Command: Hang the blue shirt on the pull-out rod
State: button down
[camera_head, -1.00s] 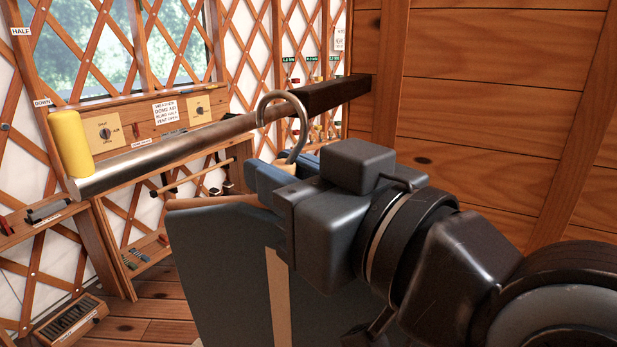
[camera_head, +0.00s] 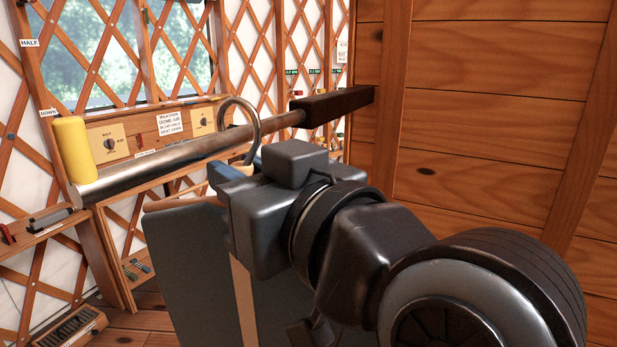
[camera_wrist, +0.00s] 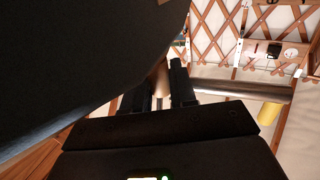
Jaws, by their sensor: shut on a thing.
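The blue shirt (camera_head: 185,265), dark grey-blue with a tan strip, hangs from a wooden hanger (camera_head: 175,203) with a metal hook (camera_head: 256,125). My gripper (camera_head: 238,172) is shut on the hanger just below the hook. The pull-out rod (camera_head: 165,163) is a metal bar extended from a dark sleeve (camera_head: 338,103). The hook arches above the rod, with its near leg in front of it; whether it rests on the rod I cannot tell. In the wrist view the shirt (camera_wrist: 80,50) fills the upper left and the rod (camera_wrist: 235,86) lies right of the fingers.
A yellow cap (camera_head: 73,150) stands at the rod's near left end. A plank wall (camera_head: 480,110) closes off the right side. A slatted box (camera_head: 70,328) is on the floor at lower left.

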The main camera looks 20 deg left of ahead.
jog(key=shift+w+a+r, duration=0.1)
jog(key=shift+a, duration=1.65)
jog(key=shift+f+b, duration=0.65)
jog(key=shift+f, duration=0.45)
jog(key=c, duration=0.8)
grip_release()
jog(key=shift+f, duration=0.1)
